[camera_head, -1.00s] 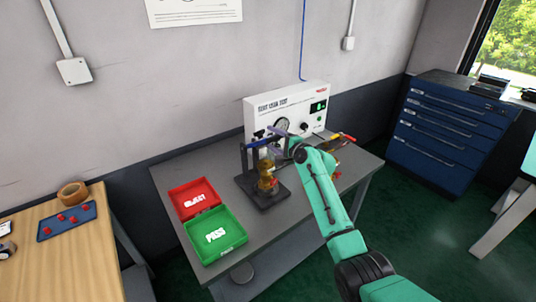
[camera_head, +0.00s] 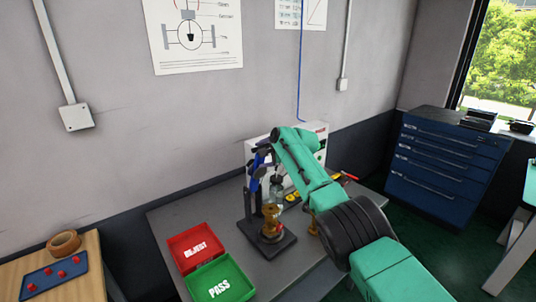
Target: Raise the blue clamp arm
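The blue clamp arm (camera_head: 257,172) is on the dark test stand (camera_head: 268,246) on the grey bench. It slants steeply upward from the stand's post, above a brass valve (camera_head: 271,221) that stands upright on the base. My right gripper (camera_head: 263,151) is at the clamp arm's upper end, reaching in from the right. Its fingers are small and overlap the blue part, so I cannot tell whether they are open, shut or touching it. My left gripper is not in view.
A red REJECT tray (camera_head: 180,242) and a green PASS tray (camera_head: 241,289) lie left of the stand. The white test unit (camera_head: 309,160) behind is partly hidden by my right arm. A blue tool cabinet (camera_head: 440,175) stands to the right.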

